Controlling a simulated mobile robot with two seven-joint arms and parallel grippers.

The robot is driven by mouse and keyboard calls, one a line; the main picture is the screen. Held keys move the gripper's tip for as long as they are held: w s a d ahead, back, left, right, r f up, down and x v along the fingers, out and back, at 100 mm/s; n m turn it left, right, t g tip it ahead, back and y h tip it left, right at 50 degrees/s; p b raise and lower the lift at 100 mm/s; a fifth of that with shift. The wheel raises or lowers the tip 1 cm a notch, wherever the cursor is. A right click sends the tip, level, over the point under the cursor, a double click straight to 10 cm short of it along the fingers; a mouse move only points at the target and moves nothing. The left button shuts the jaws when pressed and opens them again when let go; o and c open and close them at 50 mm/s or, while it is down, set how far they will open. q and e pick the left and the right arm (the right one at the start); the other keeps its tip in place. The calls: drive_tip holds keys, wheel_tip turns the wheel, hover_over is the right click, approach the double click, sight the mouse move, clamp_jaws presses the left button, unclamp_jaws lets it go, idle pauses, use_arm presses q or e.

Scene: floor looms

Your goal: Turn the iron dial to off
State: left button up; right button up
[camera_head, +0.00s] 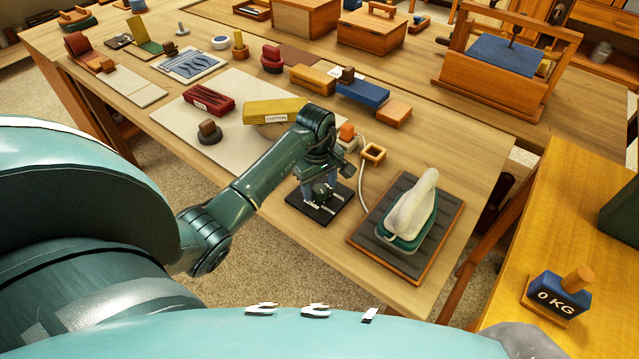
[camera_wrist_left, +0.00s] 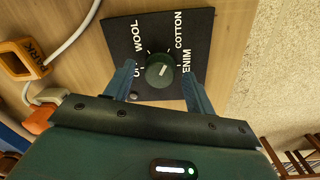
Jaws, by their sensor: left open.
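The dark green dial (camera_head: 321,190) sits on a black square plate (camera_head: 300,207) near the table's front edge. The wrist view shows the dial (camera_wrist_left: 160,70) with a pale mark on it; which label it points to is hard to tell. The labels WOOL, COTTON and DENIM are readable; one at lower left is mostly hidden by a finger. My left gripper (camera_wrist_left: 158,78) is open, one finger on each side of the dial, with visible gaps. The cream and green iron (camera_head: 412,212) rests on a dark ribbed pad (camera_head: 378,228) to the right. My right gripper is out of view.
A pale cord (camera_head: 363,180) runs between the dial plate and the iron's pad. A small wooden frame (camera_head: 373,154) and a yellow COTTON block (camera_head: 272,112) lie behind. A blue 0 KG weight (camera_head: 557,297) stands on the right-hand table.

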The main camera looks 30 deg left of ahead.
use_arm(q)
drive_tip(key=shift+c, duration=0.4)
drive_tip(key=c, duration=0.9)
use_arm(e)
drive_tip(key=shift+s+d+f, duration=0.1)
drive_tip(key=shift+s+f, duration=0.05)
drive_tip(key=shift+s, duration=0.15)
